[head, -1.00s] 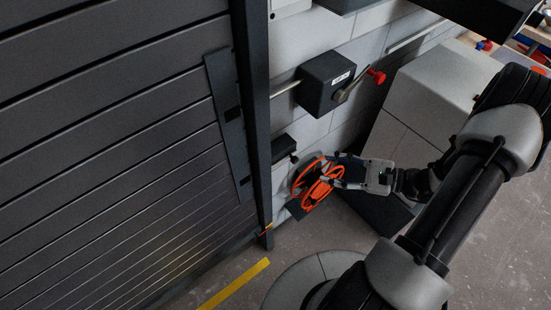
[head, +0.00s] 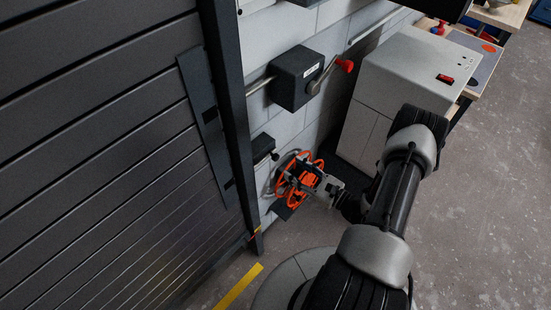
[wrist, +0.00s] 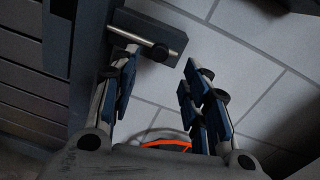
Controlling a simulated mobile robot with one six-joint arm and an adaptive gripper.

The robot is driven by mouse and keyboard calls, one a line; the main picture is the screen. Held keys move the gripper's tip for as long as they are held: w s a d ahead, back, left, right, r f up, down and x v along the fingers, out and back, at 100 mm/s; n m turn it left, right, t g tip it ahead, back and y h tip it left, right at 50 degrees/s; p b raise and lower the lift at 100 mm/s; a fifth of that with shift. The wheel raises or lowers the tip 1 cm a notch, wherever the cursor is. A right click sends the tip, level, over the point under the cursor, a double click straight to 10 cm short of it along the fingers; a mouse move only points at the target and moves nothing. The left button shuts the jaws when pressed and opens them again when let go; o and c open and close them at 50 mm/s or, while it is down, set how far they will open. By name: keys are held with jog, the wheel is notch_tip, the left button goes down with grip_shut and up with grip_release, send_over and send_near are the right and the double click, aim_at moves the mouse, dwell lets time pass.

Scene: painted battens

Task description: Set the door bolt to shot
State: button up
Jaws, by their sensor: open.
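The door bolt (head: 262,147) is a small dark block on the pale wall, just right of the dark door post, with a small dark knob at its right end. In the wrist view the bolt (wrist: 165,29) is a dark block with a metal rod across it and a round black knob on the rod. Whether the rod enters the post cannot be told. My gripper (head: 302,181) is open below and right of the bolt, in front of the orange reel. In the wrist view my gripper (wrist: 161,61) has its fingertips apart near the bolt, with nothing between them.
The orange reel (head: 285,187) hangs on the wall behind my gripper. Above the bolt is a dark box (head: 296,78) with a red-tipped lever (head: 345,65). A grey slatted door (head: 110,130) fills the left. A pale cabinet (head: 405,70) stands right; floor at the right is clear.

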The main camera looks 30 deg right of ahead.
aim_at(278, 158)
jog(key=b+x, duration=0.1)
jog(key=x, duration=0.8)
jog(key=shift+a, duration=0.1)
jog(key=shift+c, duration=0.5)
grip_shut()
